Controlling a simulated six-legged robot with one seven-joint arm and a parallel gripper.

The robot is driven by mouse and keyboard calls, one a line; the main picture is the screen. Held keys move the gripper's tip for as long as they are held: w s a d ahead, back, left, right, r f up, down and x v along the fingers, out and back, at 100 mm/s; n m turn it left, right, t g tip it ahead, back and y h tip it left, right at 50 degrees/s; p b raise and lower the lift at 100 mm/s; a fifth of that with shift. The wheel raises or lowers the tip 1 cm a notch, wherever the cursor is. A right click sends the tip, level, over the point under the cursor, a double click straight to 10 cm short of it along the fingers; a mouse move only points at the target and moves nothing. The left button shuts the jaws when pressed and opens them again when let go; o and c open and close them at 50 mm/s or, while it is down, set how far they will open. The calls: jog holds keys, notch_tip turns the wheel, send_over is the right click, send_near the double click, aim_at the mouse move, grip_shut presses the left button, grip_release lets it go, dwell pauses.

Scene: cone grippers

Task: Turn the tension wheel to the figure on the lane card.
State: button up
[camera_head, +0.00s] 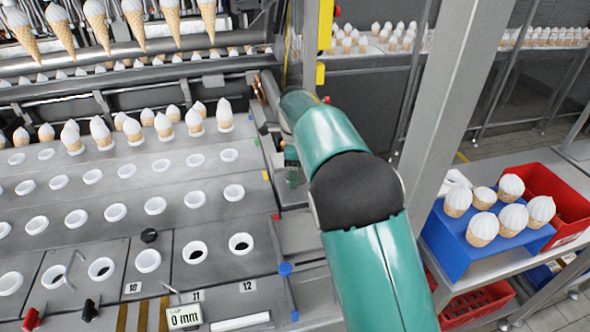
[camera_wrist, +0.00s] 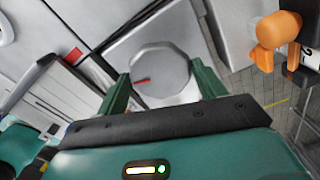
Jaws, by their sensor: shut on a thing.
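In the wrist view a grey round wheel (camera_wrist: 163,64) with a short red mark near its lower left sits between the two green fingers of my gripper (camera_wrist: 163,84). The fingers are shut on its sides. No figures can be read on the wheel. In the head view my gripper (camera_head: 291,172) points down beside the right edge of the cone plates, partly behind my arm; the wheel cannot be made out there. A small white card (camera_head: 184,317) at the lower front reads "0 mm", with smaller text above it that I cannot read.
Plates with rows of white-rimmed holes (camera_head: 154,205) fill the left, with cones standing in the far row. Lane labels 10, 11 and 12 (camera_head: 247,286) lie in front. A grey post (camera_head: 455,110) stands right of my arm. A blue tray (camera_head: 447,240) of cones is beyond it.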

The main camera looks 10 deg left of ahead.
jog(key=o, duration=1)
jog(key=shift+w, duration=0.1)
jog(key=shift+c, duration=0.2)
notch_tip(320, 180, up, 14)
jog(key=shift+f, duration=0.1)
